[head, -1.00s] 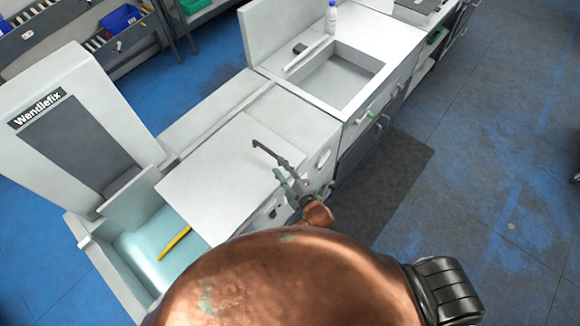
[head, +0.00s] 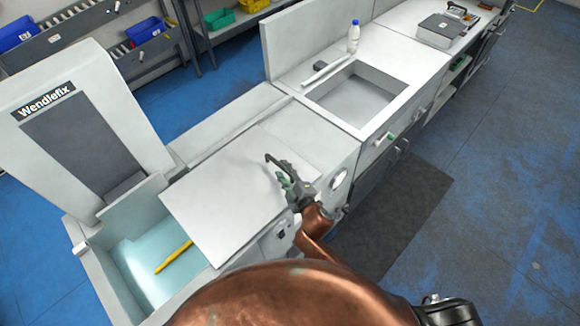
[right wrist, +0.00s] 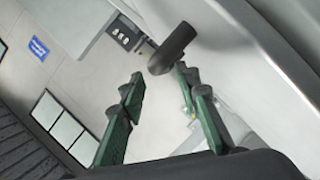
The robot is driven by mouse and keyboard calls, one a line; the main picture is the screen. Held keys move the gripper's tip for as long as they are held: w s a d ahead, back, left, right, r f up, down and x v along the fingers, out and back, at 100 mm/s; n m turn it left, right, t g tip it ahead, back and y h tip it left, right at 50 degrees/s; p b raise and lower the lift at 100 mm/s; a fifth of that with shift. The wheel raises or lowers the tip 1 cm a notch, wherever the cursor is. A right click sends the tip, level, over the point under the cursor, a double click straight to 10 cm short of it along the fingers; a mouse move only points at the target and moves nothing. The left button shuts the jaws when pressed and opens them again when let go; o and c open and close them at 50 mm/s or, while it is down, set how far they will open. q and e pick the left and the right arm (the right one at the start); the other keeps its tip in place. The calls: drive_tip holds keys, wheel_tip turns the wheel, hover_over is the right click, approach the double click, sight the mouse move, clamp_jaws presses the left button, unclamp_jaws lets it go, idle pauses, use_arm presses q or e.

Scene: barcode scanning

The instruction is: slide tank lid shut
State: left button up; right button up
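The tank (head: 84,262) stands at the left of the bench, with pale blue liquid inside. Its flat white lid (head: 225,195) covers the right part and leaves the left part open. A dark handle (head: 274,161) shows near the lid's right side; in the right wrist view it is a dark bar (right wrist: 172,48). My right gripper (head: 284,181) is close to this handle. In the right wrist view its green fingers (right wrist: 162,84) are apart, with the handle just beyond or near their tips; contact cannot be told. My left gripper is not in view.
A yellow stick (head: 173,257) lies in the open part of the tank. A tall white panel marked Wendlefix (head: 120,110) rises behind it. To the right are a sink (head: 352,98) and a white bottle with a blue cap (head: 353,38). Racks with bins stand behind.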

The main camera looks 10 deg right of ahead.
sight(281, 168)
drive_tip(key=shift+x, duration=2)
drive_tip(key=shift+f, duration=0.1)
drive_tip(key=shift+c, duration=0.4)
clamp_jaws()
